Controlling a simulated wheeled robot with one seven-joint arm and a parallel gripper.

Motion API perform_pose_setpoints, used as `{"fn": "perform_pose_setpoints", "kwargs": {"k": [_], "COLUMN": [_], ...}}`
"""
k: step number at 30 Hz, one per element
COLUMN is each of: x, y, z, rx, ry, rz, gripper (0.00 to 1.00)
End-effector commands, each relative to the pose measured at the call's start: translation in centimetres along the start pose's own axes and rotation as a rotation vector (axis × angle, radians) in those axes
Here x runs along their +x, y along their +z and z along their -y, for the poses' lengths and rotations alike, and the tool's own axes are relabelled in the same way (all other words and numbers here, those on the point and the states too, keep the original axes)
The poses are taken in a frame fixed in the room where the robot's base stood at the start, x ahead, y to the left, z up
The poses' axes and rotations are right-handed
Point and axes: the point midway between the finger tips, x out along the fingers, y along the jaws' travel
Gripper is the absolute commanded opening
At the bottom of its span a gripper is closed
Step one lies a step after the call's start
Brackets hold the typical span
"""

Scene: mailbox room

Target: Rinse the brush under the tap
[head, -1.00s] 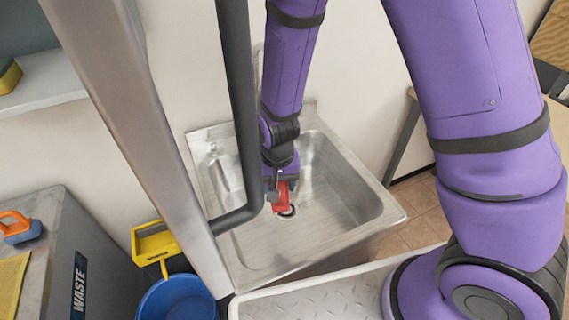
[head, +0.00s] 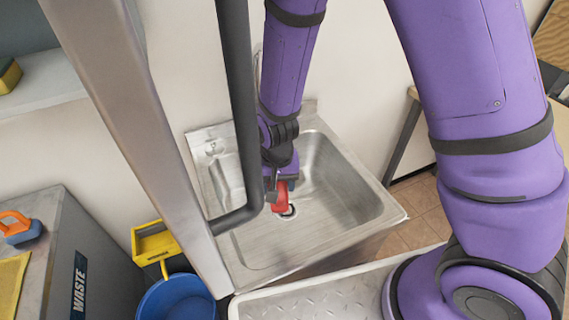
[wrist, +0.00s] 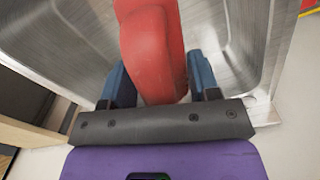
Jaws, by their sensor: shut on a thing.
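My gripper (head: 274,190) is down over the basin of the steel sink (head: 345,203). In the wrist view my gripper (wrist: 160,85) is shut on a red thing (wrist: 153,50), which I take for the brush. In the head view the red brush (head: 281,199) shows at the fingers, above the drain (head: 288,211). Its bristles cannot be made out. I cannot make out the tap's outlet, as my arm and a dark post cover that side. No water is visible.
A blue bucket (head: 176,300) and a yellow wringer (head: 157,242) stand left of the sink. A grey waste cabinet (head: 57,255) with a blue-and-orange brush (head: 18,229) on top is farther left. A wooden-edged table leg (head: 402,142) stands right of the sink.

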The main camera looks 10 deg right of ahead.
Motion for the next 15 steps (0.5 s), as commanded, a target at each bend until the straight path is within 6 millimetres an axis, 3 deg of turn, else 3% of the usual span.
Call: {"fn": "perform_pose_setpoints", "kwargs": {"k": [15], "x": [-2.9], "y": [3.2], "z": [1.6], "rx": [-0.003], "ry": [-0.002], "rz": [-0.002], "gripper": [0.29]}}
